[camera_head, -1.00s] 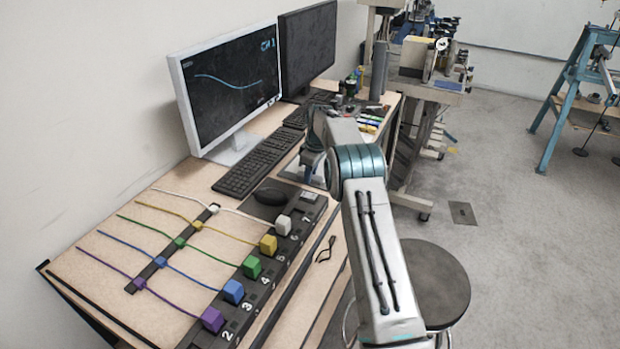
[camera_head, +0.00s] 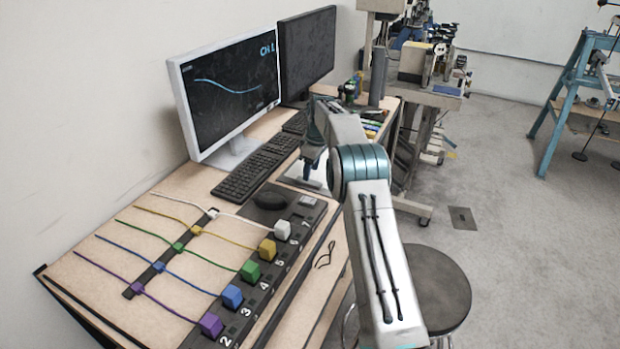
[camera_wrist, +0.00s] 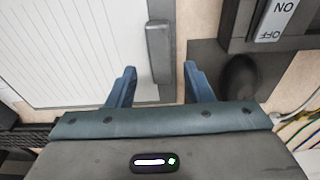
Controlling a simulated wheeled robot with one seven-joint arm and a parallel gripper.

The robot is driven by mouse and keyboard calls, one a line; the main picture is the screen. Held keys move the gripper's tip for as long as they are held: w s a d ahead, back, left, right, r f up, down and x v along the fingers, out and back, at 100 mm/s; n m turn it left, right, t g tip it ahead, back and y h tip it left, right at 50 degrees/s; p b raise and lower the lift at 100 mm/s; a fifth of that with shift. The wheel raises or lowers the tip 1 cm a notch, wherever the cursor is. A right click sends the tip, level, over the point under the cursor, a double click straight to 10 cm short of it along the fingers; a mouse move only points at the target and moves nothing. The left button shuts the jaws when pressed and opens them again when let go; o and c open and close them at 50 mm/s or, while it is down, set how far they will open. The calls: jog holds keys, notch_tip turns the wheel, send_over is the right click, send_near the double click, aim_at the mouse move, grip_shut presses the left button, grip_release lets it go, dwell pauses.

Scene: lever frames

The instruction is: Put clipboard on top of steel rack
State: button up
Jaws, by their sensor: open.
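The clipboard (camera_wrist: 85,50) lies flat on the desk in the wrist view, with a lined white sheet and a grey clip (camera_wrist: 158,52) on its right edge. In the head view only a pale part of the clipboard (camera_head: 296,180) shows beside my gripper (camera_head: 314,170); my arm hides the rest. My gripper (camera_wrist: 158,82) is open and empty, its blue fingers spread on either side of the clip's lower end in the picture. I cannot tell its height above the clip. A grey metal stand with shelves (camera_head: 437,97), probably the steel rack, stands behind the desk, loaded with equipment.
A keyboard (camera_head: 255,165), a dark mouse (camera_head: 258,196) and two monitors (camera_head: 228,90) stand near the clipboard. A black panel with a switch (camera_wrist: 275,20) lies to its right in the wrist view. A round stool (camera_head: 435,285) stands beside my arm. Open floor lies right.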

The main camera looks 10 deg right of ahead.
jog(key=s+r+m, duration=0.1)
jog(key=s+r, duration=0.3)
jog(key=r, duration=0.4)
jog(key=s+r+m, duration=0.1)
jog(key=s+r, duration=0.3)
jog(key=r, duration=0.4)
jog(key=s+r+m+t+h, duration=0.1)
jog(key=s+r+m, duration=0.3)
jog(key=s, duration=1)
jog(key=s+f+m, duration=0.2)
jog(key=s+f, duration=0.1)
jog(key=s, duration=1)
jog(key=s+f+m+t, duration=0.1)
jog(key=s+f+m, duration=0.1)
jog(key=s, duration=1.1)
jog(key=shift+s+a+f+m+t, duration=0.2)
jog(key=shift+f+m+t, duration=0.15)
jog(key=shift+f, duration=0.55)
jog(key=shift+w, duration=0.1)
